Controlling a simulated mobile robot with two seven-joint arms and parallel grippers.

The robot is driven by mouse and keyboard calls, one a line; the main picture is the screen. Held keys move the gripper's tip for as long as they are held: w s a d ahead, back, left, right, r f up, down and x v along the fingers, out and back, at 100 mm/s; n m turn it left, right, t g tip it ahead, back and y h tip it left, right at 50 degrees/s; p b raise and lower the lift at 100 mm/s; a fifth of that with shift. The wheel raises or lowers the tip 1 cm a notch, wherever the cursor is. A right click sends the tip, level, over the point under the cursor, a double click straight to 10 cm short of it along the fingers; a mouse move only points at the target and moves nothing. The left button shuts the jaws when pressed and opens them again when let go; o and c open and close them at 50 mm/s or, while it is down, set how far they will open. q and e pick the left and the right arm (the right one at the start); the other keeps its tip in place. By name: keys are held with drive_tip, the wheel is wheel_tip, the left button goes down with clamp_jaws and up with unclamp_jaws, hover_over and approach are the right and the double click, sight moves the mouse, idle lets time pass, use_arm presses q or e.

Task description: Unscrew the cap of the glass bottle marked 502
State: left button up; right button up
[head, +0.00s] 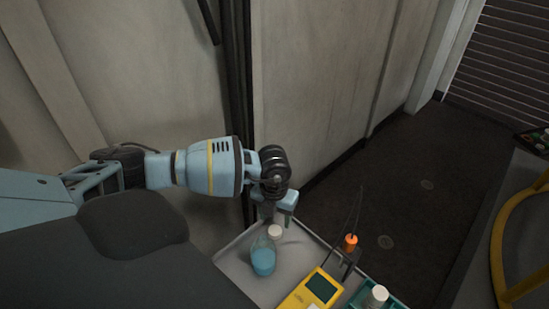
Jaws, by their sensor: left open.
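A glass bottle (263,258) with blue liquid and a white cap (274,231) stands on a grey tray-like surface (232,262). The cap is on the bottle's neck. No 502 marking can be read at this size. My left gripper (279,218) points down just above and behind the cap, with its fingers apart and nothing seen between them. Whether a finger touches the cap cannot be told. A second white-capped container (376,296) sits at the lower right in a teal holder (396,303). My right gripper is not in view.
A yellow device (312,291) with a dark screen lies right of the bottle. An orange-topped item with thin upright wires (351,241) stands at the surface's right edge. Wall panels (320,90) rise close behind. A yellow curved rail (505,235) is at far right.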

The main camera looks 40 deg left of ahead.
sight(275, 230)
use_arm(q)
wheel_tip(275, 230, up, 6)
drive_tip(key=shift+r, duration=0.15)
idle(0.5)
